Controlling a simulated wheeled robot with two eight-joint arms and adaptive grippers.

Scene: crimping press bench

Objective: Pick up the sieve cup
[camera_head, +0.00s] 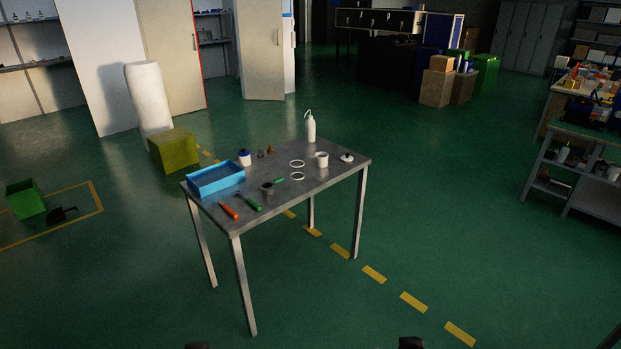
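A small dark grey cup (267,188) stands near the middle of the metal table (325,180), towards its front. A white cup (321,160) stands further right on the table. Both are too small to tell which is the sieve cup; no mesh shows. My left gripper (198,345) and my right gripper (411,343) show only as dark tips at the bottom edge, well short of the table and far from both cups. Their fingers are mostly cut off, so I cannot tell whether they are open.
A blue tray (203,188) sits at the table's left. The floor before the table is clear.

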